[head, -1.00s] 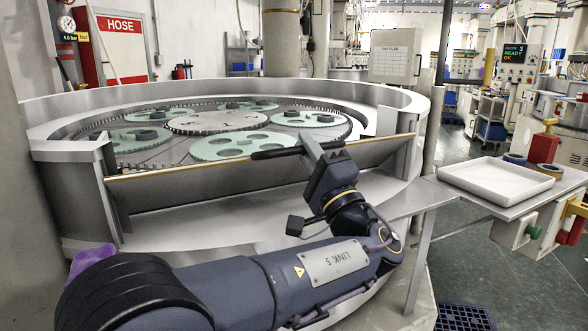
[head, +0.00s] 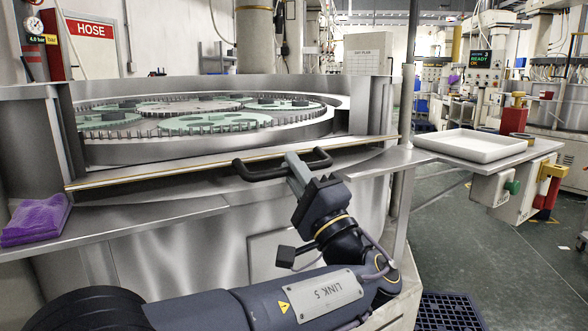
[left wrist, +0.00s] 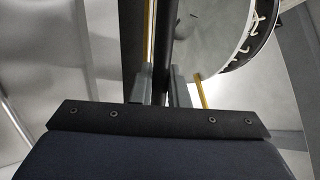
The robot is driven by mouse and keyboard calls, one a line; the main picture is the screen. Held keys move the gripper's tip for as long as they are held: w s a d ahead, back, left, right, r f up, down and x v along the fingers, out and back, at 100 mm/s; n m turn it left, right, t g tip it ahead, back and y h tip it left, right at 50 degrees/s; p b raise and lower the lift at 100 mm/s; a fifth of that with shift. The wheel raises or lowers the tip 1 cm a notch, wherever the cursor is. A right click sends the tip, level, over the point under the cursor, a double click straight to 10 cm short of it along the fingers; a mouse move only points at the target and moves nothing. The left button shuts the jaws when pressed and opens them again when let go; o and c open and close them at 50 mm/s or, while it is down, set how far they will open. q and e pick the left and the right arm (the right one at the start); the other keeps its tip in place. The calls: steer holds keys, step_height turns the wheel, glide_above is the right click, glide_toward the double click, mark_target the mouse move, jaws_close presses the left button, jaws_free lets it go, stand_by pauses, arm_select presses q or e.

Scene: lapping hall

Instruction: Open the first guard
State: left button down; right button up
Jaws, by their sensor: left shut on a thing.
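The guard (head: 150,174) is a long metal flap with a yellow edge at the front gap of the round lapping machine (head: 365,105). It is swung outward and looks nearly flat in the head view. Its black bar handle (head: 262,170) is on the front side. My left gripper (head: 296,163) is shut on the handle near its middle. In the left wrist view the dark handle bar (left wrist: 165,45) passes between the fingers of the left gripper (left wrist: 160,85). My right gripper is not in view.
Green toothed carriers (head: 215,122) lie inside the machine behind the guard. A purple cloth (head: 35,220) lies on the ledge at left. A white tray (head: 470,146) stands on the side shelf at right, above a control box with a green button (head: 512,187). Floor at right is mostly clear.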

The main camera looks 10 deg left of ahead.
arm_select(q)
steer(key=shift+w+a+f, duration=0.1)
steer(key=shift+a, duration=0.05)
steer(key=c, duration=1.5)
jaws_free()
steer(key=shift+v, duration=3.95)
steer(key=shift+w, duration=0.1)
